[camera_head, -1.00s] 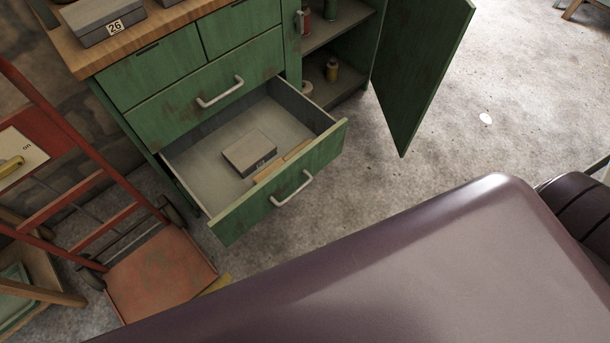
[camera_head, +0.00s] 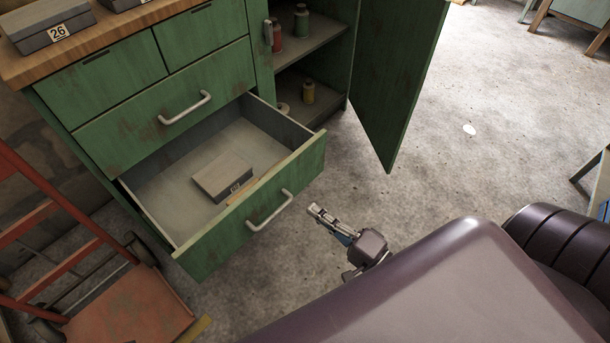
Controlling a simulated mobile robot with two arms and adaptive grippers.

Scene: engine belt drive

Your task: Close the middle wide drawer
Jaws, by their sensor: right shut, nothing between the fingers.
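A green wide drawer (camera_head: 222,238) of the cabinet stands pulled well out, below a closed wide drawer (camera_head: 148,122). Its pale bar handle (camera_head: 270,211) is on the front panel. A grey box (camera_head: 223,177) with a number label and a thin wooden strip lie inside it, near the front. My right gripper (camera_head: 316,211) is shut and empty, just right of the drawer front and apart from the handle. My left gripper is not in view.
A cabinet door (camera_head: 399,80) stands open on the right, with spools on the shelves behind it. A red hand truck (camera_head: 128,308) stands at the lower left, close to the drawer.

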